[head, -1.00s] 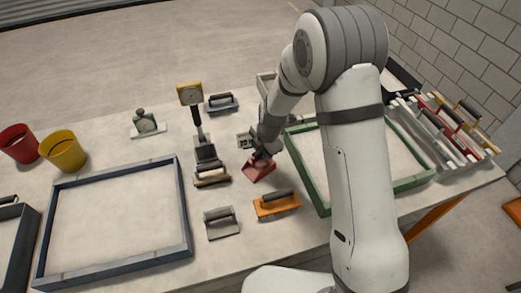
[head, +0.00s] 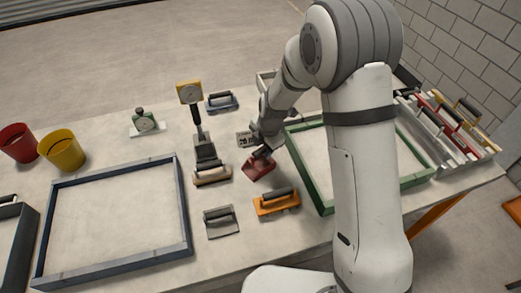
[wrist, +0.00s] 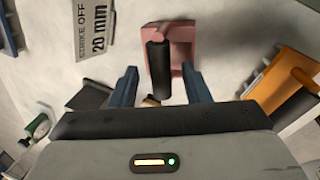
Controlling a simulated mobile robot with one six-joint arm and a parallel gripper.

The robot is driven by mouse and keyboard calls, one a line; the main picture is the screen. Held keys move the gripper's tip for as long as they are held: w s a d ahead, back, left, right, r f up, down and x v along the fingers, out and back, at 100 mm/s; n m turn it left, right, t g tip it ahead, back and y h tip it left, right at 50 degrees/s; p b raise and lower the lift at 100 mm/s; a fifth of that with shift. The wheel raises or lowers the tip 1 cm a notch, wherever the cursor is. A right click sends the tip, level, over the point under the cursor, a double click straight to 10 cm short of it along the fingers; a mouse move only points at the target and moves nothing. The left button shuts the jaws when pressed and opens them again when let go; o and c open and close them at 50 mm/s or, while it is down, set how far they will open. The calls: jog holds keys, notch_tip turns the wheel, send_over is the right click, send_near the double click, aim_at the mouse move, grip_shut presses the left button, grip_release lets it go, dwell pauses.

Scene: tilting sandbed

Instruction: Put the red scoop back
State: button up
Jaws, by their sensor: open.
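The red scoop (head: 257,169) rests on the table near its middle, between the tan-handled tool and the green frame. In the wrist view it shows as a pinkish-red plate (wrist: 183,48) with a dark cylindrical handle. My gripper (head: 262,154) is right at the scoop in the head view and partly covers it. In the wrist view my gripper (wrist: 160,70) is open, and the scoop's handle lies between its two blue fingers, with a gap on each side. I cannot tell how far down the fingers reach.
A green frame (head: 310,174) is right. A rack (head: 476,150) of coloured tools stands at far right.

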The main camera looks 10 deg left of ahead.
jog(key=s+d+r+m+b, duration=0.1)
jog(key=s+d+r+m, duration=0.2)
jog(key=r, duration=0.5)
jog(key=s+d+r+m, duration=0.1)
jog(key=d+r+m, duration=0.2)
jog(key=d+r, duration=0.3)
jog(key=s+d+r+m+h, duration=0.1)
jog(key=s+d+r+m, duration=0.3)
jog(key=s+d+m, duration=0.3)
jog(key=s+d+r+m+t, duration=0.1)
jog(key=s+d+r+m, duration=0.3)
jog(key=s+d+m, duration=0.3)
jog(key=s+m, duration=0.5)
jog(key=m, duration=0.2)
jog(key=shift+s+d+m+t+h, duration=0.15)
jog(key=shift+d+m+t+h, duration=0.15)
jog(key=shift+h, duration=0.1)
